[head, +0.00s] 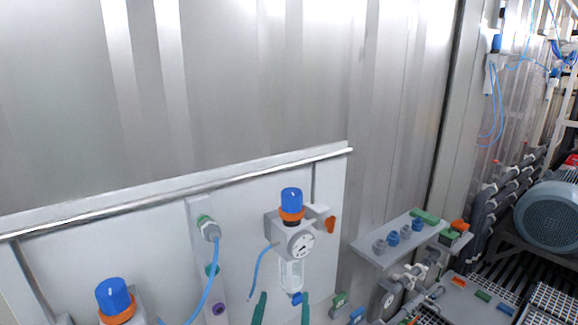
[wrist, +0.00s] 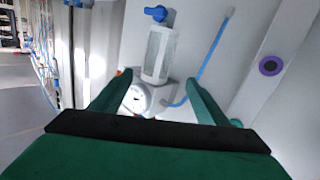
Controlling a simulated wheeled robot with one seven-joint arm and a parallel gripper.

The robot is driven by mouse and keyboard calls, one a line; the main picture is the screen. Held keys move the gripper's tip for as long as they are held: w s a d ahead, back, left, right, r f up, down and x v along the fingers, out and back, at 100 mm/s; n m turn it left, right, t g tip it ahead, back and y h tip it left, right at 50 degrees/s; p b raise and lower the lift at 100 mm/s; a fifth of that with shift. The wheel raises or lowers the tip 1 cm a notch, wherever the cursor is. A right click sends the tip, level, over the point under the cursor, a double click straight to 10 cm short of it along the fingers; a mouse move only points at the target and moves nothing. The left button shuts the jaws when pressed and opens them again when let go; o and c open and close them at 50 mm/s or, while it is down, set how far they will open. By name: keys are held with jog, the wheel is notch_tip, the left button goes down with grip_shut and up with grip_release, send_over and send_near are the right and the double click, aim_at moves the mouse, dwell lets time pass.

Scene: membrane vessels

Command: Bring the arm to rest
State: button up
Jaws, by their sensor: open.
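My gripper (head: 281,309) shows at the bottom edge of the head view as two green fingertips, apart from each other. In the wrist view my gripper (wrist: 158,90) is open, with its two green fingers spread and nothing held between them. A filter regulator (head: 290,235) with a blue knob, an orange ring and a round gauge is mounted on the white panel just above the fingertips. In the wrist view the regulator's clear bowl (wrist: 158,55) and gauge (wrist: 138,98) show between and beyond the fingers. I cannot tell whether the fingers touch it. The rest of my arm is hidden.
A white panel (head: 130,235) with a metal rail (head: 190,197) stands in front of a corrugated metal wall (head: 250,80). A blue tube hangs from a fitting (head: 209,229). A second blue knob (head: 113,295) is at lower left. A small shelf (head: 385,256) and a motor (head: 550,217) are at right.

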jog(key=s+f+n+g+y, duration=0.1)
jog(key=s+f+y, duration=0.1)
jog(key=s+f, duration=1.8)
jog(key=s, duration=0.9)
jog(key=s+d+f+m+g, duration=0.1)
jog(key=s+f, duration=0.1)
jog(key=s, duration=0.9)
jog(key=shift+s+d, duration=0.15)
jog(key=shift+s, duration=0.1)
